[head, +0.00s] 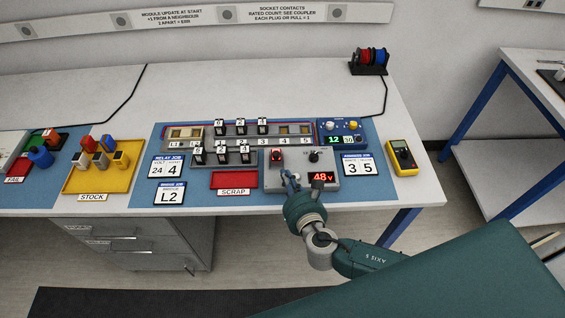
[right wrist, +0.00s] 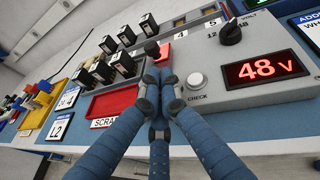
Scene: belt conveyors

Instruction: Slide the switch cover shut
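The grey switch box (head: 300,170) stands on the blue mat, with a red display reading 48 V (head: 321,177) and a black knob (head: 314,156). A red part (head: 277,154), probably the switch or its cover, sits at the box's upper left. In the right wrist view red shows (right wrist: 165,52) just beyond my fingertips, partly hidden by them; I cannot tell cover from switch. My right gripper (head: 289,180) is at the box's front left; its fingers are drawn together (right wrist: 161,92), with nothing visible between them. My left gripper is not in view.
The CHECK button (right wrist: 195,80) is right beside my fingers. A red scrap tray (head: 234,179) lies left of the box, below a row of black modules (head: 222,158). A yellow multimeter (head: 402,157) lies at right. The yellow stock tray (head: 78,182) is at left.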

